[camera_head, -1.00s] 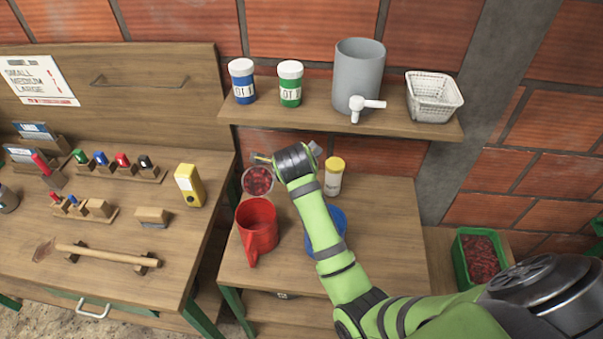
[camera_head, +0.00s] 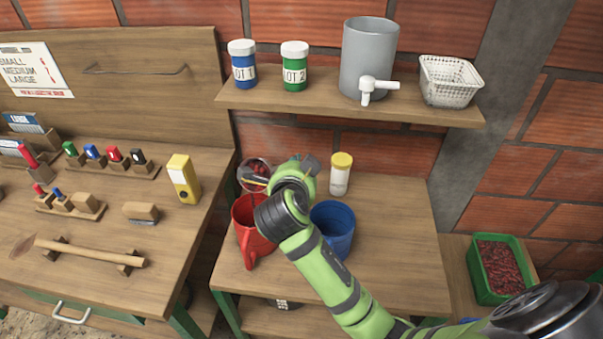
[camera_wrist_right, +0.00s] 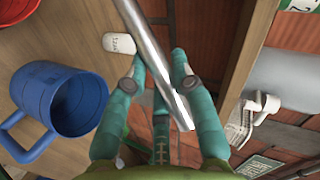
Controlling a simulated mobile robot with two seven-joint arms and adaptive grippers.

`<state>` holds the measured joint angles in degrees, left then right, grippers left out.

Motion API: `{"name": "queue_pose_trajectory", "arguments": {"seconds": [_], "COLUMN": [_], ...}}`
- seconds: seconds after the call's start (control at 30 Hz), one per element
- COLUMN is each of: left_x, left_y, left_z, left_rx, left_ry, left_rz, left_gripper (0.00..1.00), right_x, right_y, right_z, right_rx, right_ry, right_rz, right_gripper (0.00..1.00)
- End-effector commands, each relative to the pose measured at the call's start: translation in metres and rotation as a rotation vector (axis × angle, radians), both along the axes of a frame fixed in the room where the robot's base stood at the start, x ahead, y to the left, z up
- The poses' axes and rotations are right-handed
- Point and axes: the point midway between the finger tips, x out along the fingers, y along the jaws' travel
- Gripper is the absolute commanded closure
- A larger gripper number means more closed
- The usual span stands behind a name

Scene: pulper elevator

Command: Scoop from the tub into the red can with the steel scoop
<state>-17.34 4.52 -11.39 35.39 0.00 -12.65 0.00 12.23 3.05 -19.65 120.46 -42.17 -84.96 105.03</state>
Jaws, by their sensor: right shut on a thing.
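My right gripper (camera_wrist_right: 160,78) is shut on the steel scoop's handle (camera_wrist_right: 150,42), which runs between its teal fingers in the wrist view. In the head view the gripper (camera_head: 304,166) is mostly behind my wrist, right of the tub (camera_head: 244,186). The tub is round and holds red cherries. A narrow yellowish and dark piece crosses its right side; I cannot tell whether it is the scoop. The scoop's bowl is not clearly visible. The red can (camera_head: 243,222), with a handle, stands in front of the tub, its right side covered by my wrist. My left gripper is not in view.
A blue handled can (camera_head: 336,228) stands right of my wrist, and a yellow-lidded white jar (camera_head: 340,176) behind it. The shelf (camera_head: 330,109) above carries two jars, a grey tank (camera_head: 368,60) and a white basket (camera_head: 449,82). The table's right front is clear.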

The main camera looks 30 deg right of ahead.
Motion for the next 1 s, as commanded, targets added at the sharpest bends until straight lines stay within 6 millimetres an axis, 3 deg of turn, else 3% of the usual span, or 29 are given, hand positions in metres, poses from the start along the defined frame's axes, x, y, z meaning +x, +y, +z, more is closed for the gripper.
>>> {"name": "queue_pose_trajectory", "arguments": {"seconds": [0.03, 1.0], "left_x": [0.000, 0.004], "left_y": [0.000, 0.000], "left_z": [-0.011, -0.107], "left_rx": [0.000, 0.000], "left_ry": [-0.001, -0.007], "left_rz": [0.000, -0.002], "left_gripper": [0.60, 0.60], "right_x": [-0.001, -0.026], "right_y": [0.001, 0.022], "right_z": [-0.005, -0.016], "right_rx": [-0.015, -0.265], "right_ry": [-0.018, -0.317], "right_rz": [0.001, 0.000], "right_gripper": [1.00, 1.00]}}
